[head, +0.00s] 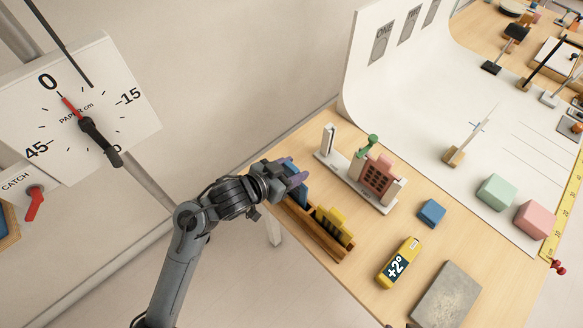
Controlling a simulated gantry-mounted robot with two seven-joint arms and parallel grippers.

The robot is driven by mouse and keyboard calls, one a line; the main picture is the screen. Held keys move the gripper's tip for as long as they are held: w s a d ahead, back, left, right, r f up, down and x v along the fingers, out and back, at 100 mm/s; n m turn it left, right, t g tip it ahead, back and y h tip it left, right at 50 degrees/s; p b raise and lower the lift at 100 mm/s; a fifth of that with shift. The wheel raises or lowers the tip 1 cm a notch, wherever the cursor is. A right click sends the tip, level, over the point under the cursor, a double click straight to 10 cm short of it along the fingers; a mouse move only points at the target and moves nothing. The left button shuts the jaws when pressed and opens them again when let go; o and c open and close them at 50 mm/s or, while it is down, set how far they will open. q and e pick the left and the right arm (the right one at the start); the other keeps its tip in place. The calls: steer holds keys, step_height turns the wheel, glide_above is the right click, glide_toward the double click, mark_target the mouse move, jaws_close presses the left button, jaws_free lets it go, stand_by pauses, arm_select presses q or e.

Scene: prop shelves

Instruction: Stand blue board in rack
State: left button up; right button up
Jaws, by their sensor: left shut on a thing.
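My left gripper (291,175) comes in from the left and is shut on the blue board (300,194). The gripper fingers cover the board's upper part. The board is over the far-left end of the wooden rack (325,244); its lower edge meets the rack's outline, and I cannot tell whether it is seated in a slot or just above. Yellow boards (335,224) stand in the nearer part of the rack. My right gripper is not in view.
A blue block (431,212), a yellow "+2°" device (398,263) and a grey slab (446,295) lie on the table. Green (496,192) and pink blocks (535,219) sit farther right.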

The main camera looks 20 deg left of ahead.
arm_select(q)
steer(key=shift+f+b, duration=0.65)
steer(key=shift+f, duration=0.55)
steer(key=o, duration=1.5)
